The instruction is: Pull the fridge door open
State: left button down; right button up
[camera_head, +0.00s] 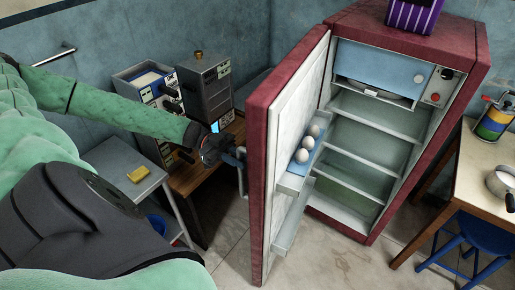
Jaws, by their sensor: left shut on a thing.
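The fridge (460,55) is dark red and stands at the back right of the middle. Its door (262,165) is swung wide open toward me, and the pale shelves inside (365,150) show. My left gripper (236,158) is at the outer side of the door, shut on the grey door handle (242,176). The fingertips are small and partly hidden by the gripper body. My right gripper is not in view.
Several eggs (304,154) sit in the door's rack. A wooden table (192,180) with machines stands left of the door. A metal side table (125,165) holds a yellow sponge (141,174). A blue stool (470,236) and table (480,165) stand right. Floor before the fridge is clear.

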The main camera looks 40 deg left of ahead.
pick_arm(q)
jog(key=shift+s+a, duration=0.1)
jog(key=shift+a, duration=2.75)
jog(key=c, duration=1.4)
grip_release()
jog(key=shift+c, duration=0.2)
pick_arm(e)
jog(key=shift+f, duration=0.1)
pick_arm(q)
jog(key=shift+a, duration=0.1)
